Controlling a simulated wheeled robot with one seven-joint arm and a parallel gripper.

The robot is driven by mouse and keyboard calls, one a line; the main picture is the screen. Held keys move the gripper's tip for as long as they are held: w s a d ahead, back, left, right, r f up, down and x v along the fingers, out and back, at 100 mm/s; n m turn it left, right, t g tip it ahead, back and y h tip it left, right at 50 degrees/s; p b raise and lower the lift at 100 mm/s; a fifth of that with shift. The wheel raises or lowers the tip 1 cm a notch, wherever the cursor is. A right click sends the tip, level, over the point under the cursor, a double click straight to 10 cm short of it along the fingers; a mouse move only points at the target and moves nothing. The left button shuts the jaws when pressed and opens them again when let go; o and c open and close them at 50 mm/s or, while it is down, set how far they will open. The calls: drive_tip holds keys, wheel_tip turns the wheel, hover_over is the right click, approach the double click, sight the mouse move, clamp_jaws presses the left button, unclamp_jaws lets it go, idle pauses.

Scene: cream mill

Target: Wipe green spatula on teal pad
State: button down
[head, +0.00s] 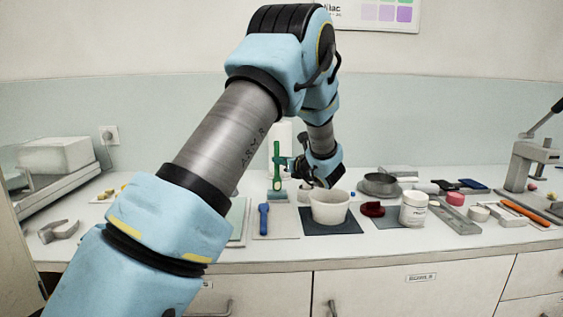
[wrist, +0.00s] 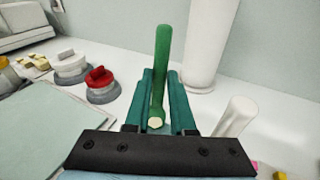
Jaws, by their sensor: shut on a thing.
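My gripper (head: 287,163) is shut on the upright green spatula (head: 277,156). In the wrist view, the spatula's handle (wrist: 162,60) stands between the two teal fingers of my gripper (wrist: 163,88). The spatula's lower end hangs low over the back of the counter; I cannot tell whether it touches anything. A flat pale teal pad (head: 237,221) lies on the counter to the left of the spatula, partly hidden behind my arm in the head view. A pale teal pad also fills the left of the wrist view (wrist: 45,125). The spatula appears apart from this pad.
A white bowl (head: 330,206) stands on a dark mat (head: 318,229). A blue tool (head: 264,219) lies on a grey mat left of it. A white jar (head: 414,209) and a red object (head: 372,209) stand to the right. A white cylinder (wrist: 208,45) stands close behind the spatula.

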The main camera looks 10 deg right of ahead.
drive_tip(key=shift+f, duration=0.1)
idle(0.5)
drive_tip(key=shift+w+a+b, duration=0.1)
drive_tip(key=shift+a+b, duration=0.4)
idle(0.5)
drive_tip(key=shift+b, duration=0.45)
idle(0.7)
